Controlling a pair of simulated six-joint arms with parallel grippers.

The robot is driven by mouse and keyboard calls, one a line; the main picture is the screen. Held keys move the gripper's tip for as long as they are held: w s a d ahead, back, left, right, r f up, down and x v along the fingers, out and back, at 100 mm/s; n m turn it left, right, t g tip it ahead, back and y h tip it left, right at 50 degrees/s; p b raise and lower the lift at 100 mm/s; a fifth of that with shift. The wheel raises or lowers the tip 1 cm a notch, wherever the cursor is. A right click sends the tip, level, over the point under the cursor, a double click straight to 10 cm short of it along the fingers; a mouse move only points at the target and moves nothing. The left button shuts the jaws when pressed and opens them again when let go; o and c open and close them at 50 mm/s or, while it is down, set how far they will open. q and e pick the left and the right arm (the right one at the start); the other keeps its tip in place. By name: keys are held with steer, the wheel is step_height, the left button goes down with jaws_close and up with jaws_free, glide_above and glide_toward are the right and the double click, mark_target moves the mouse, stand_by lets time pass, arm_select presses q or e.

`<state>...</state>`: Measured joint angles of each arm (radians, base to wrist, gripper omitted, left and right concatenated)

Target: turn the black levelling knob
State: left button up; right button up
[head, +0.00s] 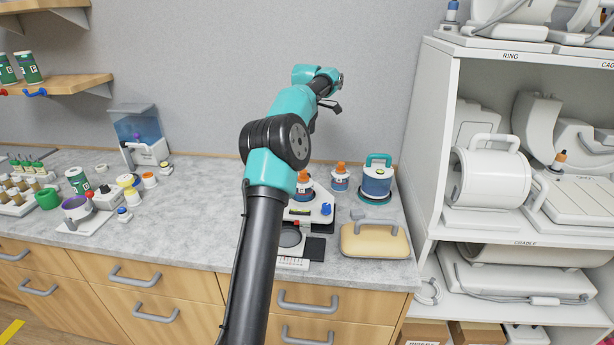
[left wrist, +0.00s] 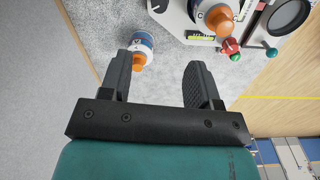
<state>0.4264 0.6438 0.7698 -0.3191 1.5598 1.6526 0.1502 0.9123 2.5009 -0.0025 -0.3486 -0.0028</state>
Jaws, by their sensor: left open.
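A white instrument (head: 324,216) with a blue knob (head: 326,209) on it stands on the counter, partly hidden by my left arm. In the left wrist view its white body (left wrist: 178,22) shows at the top, with a red and green part (left wrist: 231,48), a teal ball (left wrist: 271,53) and a dark round part (left wrist: 289,16). I cannot make out a black levelling knob for certain. My left gripper (left wrist: 157,78) is open and empty, pointing down above the counter; it also shows in the head view (head: 335,107), high near the wall. My right gripper is not in view.
An orange-capped bottle (left wrist: 142,43) stands close to the left gripper's fingers in the picture. A blue jar with a teal handle (head: 377,182) and a tan block with a grey handle (head: 374,241) are to the right. White shelving (head: 430,120) bounds the counter's right end.

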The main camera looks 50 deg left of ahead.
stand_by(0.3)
arm_select(q)
step_height(320, 180, down, 18)
steer(key=shift+w+r, duration=0.15)
steer(key=shift+r, duration=0.1)
stand_by(0.5)
steer(key=c, duration=0.9)
steer(key=shift+c, duration=0.2)
steer(key=shift+m, duration=0.4)
